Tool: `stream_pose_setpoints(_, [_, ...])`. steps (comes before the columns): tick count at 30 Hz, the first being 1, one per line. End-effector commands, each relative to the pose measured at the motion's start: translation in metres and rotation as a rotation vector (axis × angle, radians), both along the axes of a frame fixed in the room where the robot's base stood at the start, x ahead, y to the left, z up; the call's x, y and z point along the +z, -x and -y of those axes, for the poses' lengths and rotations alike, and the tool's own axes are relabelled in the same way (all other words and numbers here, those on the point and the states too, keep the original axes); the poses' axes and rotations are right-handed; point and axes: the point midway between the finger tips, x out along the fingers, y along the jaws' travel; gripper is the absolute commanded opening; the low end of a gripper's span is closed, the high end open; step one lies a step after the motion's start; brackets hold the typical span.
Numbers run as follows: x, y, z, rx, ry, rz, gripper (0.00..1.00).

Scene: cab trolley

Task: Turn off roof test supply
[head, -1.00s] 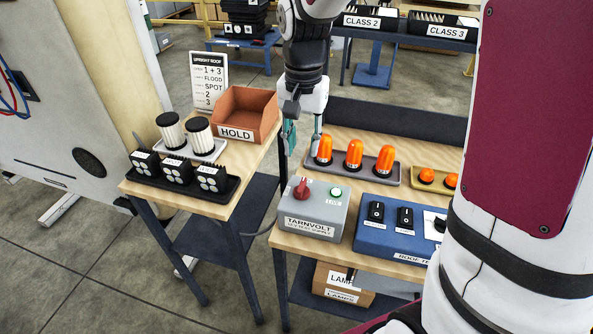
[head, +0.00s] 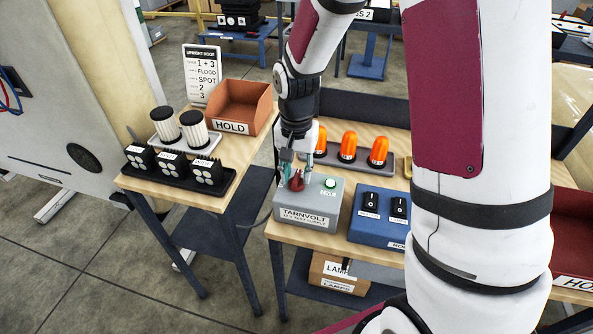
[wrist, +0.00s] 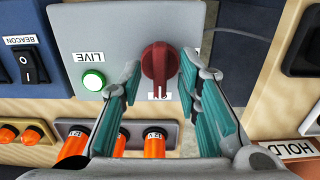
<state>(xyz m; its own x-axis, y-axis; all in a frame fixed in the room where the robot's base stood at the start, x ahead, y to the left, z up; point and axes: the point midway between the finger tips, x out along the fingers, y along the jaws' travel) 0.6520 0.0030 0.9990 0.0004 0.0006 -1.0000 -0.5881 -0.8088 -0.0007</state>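The grey TARNVOLT 12 V test supply box (head: 310,214) stands on the wooden trolley top. Its red rotary knob (head: 296,181) and a green lit lamp (head: 330,183) marked LIVE are on top. In the wrist view the red knob (wrist: 158,65) lies between the teal finger pads, its handle in line with the fingers; the green lamp (wrist: 93,79) glows to the left. My gripper (head: 300,168) points down over the knob. In the wrist view my gripper (wrist: 156,85) is open, with gaps visible on both sides of the knob. Part of the label under the knob is hidden.
A blue switch panel (head: 375,226) stands right of the box. Orange beacons (head: 348,147) sit in a grey tray behind it. A HOLD bin (head: 240,105), white cylinders and black lamps stand on the left table. A printed sign (head: 202,75) stands behind them.

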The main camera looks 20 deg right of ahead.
Motion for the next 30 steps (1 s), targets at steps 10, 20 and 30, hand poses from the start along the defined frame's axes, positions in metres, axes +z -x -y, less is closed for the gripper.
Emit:
stream_pose_setpoints(10, [0.0002,0.0000,0.0000,0.000,0.000,0.000,0.00])
stream_pose_setpoints(20, [0.0005,0.0003,0.0001,0.063,0.000,-0.001,0.00])
stream_pose_setpoints(30, [0.0009,0.0007,0.0003,0.317,0.000,-0.001,0.00])
